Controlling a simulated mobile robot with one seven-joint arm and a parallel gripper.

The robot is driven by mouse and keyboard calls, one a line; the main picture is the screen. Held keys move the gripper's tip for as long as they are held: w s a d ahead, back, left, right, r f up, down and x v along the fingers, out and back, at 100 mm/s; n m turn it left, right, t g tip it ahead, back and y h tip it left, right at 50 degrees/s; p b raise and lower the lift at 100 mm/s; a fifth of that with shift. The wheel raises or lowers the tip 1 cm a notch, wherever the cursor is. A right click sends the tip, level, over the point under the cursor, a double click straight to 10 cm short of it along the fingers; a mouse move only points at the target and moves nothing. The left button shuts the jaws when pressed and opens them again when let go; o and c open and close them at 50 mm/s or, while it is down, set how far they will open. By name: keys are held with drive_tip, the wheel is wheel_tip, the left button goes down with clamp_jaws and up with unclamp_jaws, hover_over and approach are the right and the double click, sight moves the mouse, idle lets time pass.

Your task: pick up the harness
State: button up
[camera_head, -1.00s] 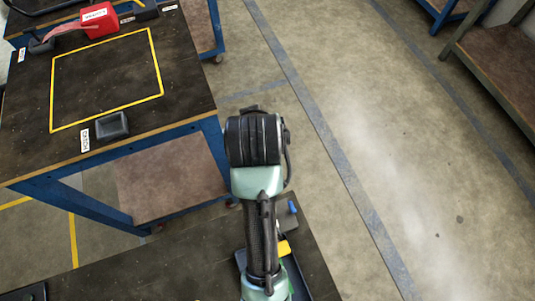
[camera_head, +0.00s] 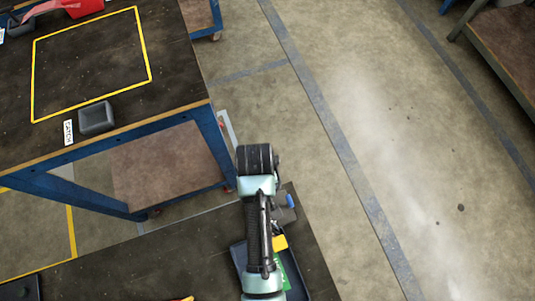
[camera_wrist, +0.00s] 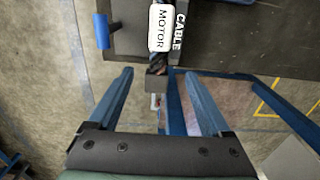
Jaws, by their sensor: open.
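In the wrist view, the harness appears to be a dark twisted cable (camera_wrist: 158,63) with a white MOTOR tag (camera_wrist: 159,27) and a dark block-like connector (camera_wrist: 157,83) at its lower end. The connector hangs past the edge of a dark surface. My gripper (camera_wrist: 158,75) is open, with one blue finger on each side of the connector. Clear gaps show on both sides, and nothing is gripped. In the head view my wrist shows above the near bench, but the fingers and the harness are hidden.
A blue-framed table (camera_head: 180,115) at left carries a yellow outline and a dark CATCH dish (camera_head: 96,118). Open floor lies right.

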drive_tip(key=f, duration=0.4)
drive_tip(key=shift+w+d+f+b, duration=0.1)
drive_tip(key=shift+w+f+b, duration=0.1)
drive_tip(key=shift+w+b, duration=0.15)
clamp_jaws()
